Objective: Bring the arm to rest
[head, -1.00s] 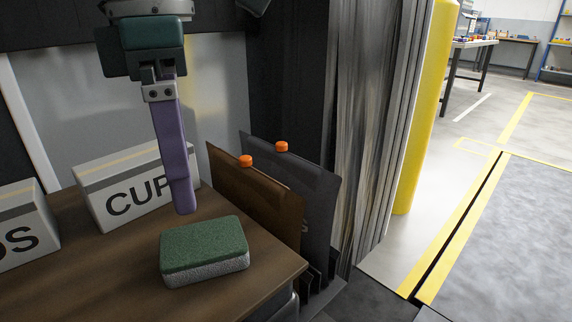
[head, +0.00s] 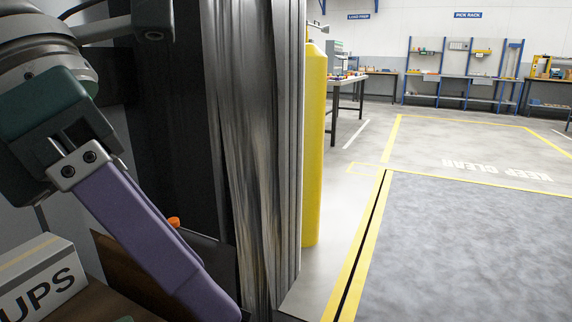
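My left gripper (head: 215,300) comes in from the upper left in the head view. Its purple finger slants down to the right and is large and close to the camera. I see the fingers from the side, so the gap between them is hidden. I see nothing held at the fingertips. My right gripper is not in view.
A box marked with letters ending in UPS (head: 42,280) stands on the brown table at the lower left. A brown panel (head: 125,270) and an orange knob (head: 174,222) show behind the finger. A yellow post (head: 314,150) stands beside the grey curtain (head: 255,150). The floor at right is clear.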

